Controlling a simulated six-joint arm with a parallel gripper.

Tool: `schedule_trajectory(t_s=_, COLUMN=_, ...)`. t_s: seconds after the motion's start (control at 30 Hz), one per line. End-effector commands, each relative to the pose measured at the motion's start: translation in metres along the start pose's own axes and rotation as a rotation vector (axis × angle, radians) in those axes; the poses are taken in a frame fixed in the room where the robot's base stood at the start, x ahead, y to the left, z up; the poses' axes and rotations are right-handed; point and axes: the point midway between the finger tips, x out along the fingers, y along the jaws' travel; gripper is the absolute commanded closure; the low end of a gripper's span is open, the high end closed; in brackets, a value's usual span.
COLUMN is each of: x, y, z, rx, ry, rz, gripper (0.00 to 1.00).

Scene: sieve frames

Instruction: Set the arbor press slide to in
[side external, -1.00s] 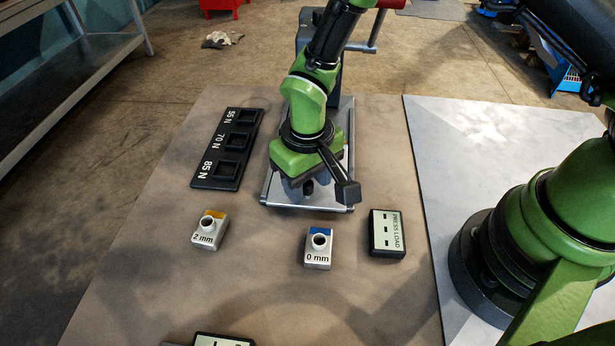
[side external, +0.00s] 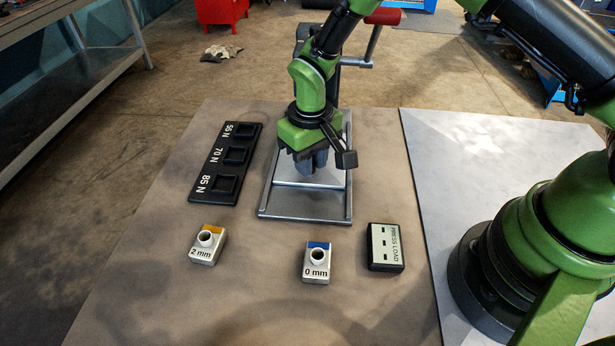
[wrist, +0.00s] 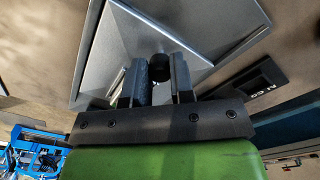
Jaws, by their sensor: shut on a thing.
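The arbor press has a grey base frame with two rails (side external: 304,215) in the side external view. My gripper (side external: 311,165) points down between the rails, toward the rear of the frame. In the wrist view my gripper (wrist: 159,72) has its two fingers shut around a black knob (wrist: 160,66) on the press slide. A grey metal surface (wrist: 120,45) lies beyond the fingers. The front part of the frame is open and bare.
A black tray (side external: 226,165) marked 55 N, 70 N and 85 N lies left of the press. In front stand a 2 mm block (side external: 207,246), a 0 mm block (side external: 317,264) and a PRESS LOAD box (side external: 385,248). The press's red handle (side external: 383,16) is behind my arm.

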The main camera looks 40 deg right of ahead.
Motion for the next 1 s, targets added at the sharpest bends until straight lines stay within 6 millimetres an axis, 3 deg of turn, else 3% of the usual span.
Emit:
schedule_trajectory(t_s=0.3, x=-0.001, y=0.003, z=-0.004, rx=-0.005, ry=0.007, rz=-0.001, gripper=1.00)
schedule_trajectory(t_s=0.33, x=-0.001, y=0.003, z=-0.004, rx=-0.005, ry=0.006, rz=-0.001, gripper=0.75)
schedule_trajectory(t_s=0.43, x=-0.001, y=0.003, z=-0.004, rx=-0.005, ry=0.005, rz=-0.001, gripper=0.52)
schedule_trajectory(t_s=0.77, x=-0.003, y=0.003, z=-0.003, rx=-0.003, ry=0.004, rz=-0.001, gripper=0.52)
schedule_trajectory(t_s=1.0, x=-0.041, y=0.002, z=-0.004, rx=-0.003, ry=0.009, rz=-0.002, gripper=0.52)
